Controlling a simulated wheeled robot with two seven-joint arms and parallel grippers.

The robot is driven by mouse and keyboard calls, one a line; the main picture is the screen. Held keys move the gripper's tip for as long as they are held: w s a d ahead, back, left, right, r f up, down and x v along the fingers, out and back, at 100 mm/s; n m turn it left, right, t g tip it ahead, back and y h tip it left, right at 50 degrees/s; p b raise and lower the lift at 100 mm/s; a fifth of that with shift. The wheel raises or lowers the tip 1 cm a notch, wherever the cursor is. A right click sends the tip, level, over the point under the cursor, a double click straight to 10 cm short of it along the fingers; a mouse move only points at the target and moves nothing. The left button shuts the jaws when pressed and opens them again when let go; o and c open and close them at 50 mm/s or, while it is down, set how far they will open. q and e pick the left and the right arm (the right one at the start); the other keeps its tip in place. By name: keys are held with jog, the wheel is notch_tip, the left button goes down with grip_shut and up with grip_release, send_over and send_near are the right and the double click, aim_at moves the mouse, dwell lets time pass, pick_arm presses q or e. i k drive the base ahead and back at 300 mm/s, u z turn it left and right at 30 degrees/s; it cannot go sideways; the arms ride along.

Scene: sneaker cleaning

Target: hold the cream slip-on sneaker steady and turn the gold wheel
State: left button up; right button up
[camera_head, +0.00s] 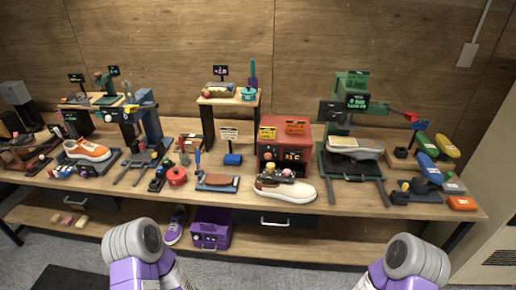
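A cream low shoe (287,191) with a brown patch at its left end lies on its sole near the bench's front edge, in front of a red machine (298,140). Small coloured round parts (283,174) show just above it, one of them yellowish; I cannot tell whether it is a gold wheel. A second pale shoe (355,146) with a grey part rests on a green machine (350,112) to the right. I cannot tell for certain which is the slip-on. My two arms enter at the bottom, well short of the bench; neither gripper is in view.
The wooden bench (235,198) is crowded. An orange sneaker (87,150) stands at left, a red ring (177,176) and brown-topped block (217,181) in the middle, coloured brushes (446,146) at right. Below are a purple shoe (175,226) and purple box (211,229).

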aim_at(270, 167)
jog(key=u, duration=1.5)
jog(key=i, duration=1.1)
jog(key=z, duration=1.85)
